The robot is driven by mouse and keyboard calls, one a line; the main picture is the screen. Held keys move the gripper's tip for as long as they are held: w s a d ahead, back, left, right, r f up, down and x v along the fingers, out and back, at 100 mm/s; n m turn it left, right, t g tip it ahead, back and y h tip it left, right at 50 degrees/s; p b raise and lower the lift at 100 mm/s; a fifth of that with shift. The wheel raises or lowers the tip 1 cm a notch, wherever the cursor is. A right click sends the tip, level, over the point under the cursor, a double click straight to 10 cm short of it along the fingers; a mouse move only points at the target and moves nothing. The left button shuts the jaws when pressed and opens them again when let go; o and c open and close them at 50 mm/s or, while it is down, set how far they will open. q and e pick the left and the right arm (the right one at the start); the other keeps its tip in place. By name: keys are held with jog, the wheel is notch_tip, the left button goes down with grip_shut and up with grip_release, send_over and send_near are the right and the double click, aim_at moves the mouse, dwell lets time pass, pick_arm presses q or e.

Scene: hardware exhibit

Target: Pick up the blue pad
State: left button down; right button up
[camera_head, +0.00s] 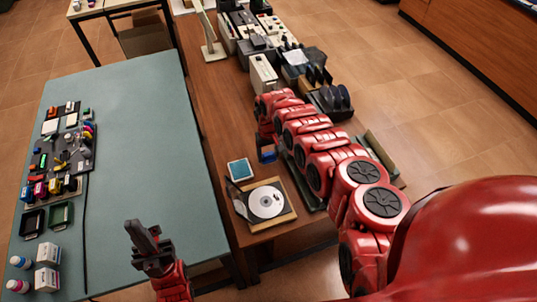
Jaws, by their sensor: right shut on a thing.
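A small bright blue piece, which I take to be the blue pad (267,156), shows at the tip of my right gripper (267,147), over the wooden table (218,110). My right gripper is shut on it, and the dark fingers and red wrist hide much of it. I cannot tell whether it touches the table. My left gripper (146,238) is above the near right part of the green-topped table (120,160), away from the pad. Its dark fingers point up and away, and the gap between them is unclear.
A pale-edged teal square (239,169) and a disc drive with a silver disc (266,202) lie left of and below the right gripper. Several devices stand farther back, including a beige box (263,73). Small parts and bottles line the green table's left side; its middle is clear.

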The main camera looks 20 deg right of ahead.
jog(key=s+p, duration=0.2)
jog(key=p, duration=0.1)
jog(key=s+r+p, duration=0.1)
jog(key=s+p, duration=0.1)
jog(key=p, duration=0.1)
jog(key=s+r+p, duration=0.1)
jog(key=s+p, duration=0.1)
jog(key=p, duration=0.1)
jog(key=shift+a+p, duration=0.3)
jog(key=shift+a+f+b, duration=0.1)
jog(key=shift+f+b, duration=0.45)
jog(key=shift+b, duration=0.35)
jog(key=shift+s, duration=0.6)
jog(key=s, duration=0.6)
jog(key=shift+s+a+r+p, duration=0.2)
jog(key=shift+s+r+p, duration=0.05)
jog(key=shift+r+p, duration=0.15)
jog(key=shift+s+a+r, duration=0.1)
jog(key=shift+s+a, duration=0.05)
jog(key=shift+s, duration=0.45)
jog(key=shift+s+a, duration=0.1)
jog(key=shift+s, duration=0.45)
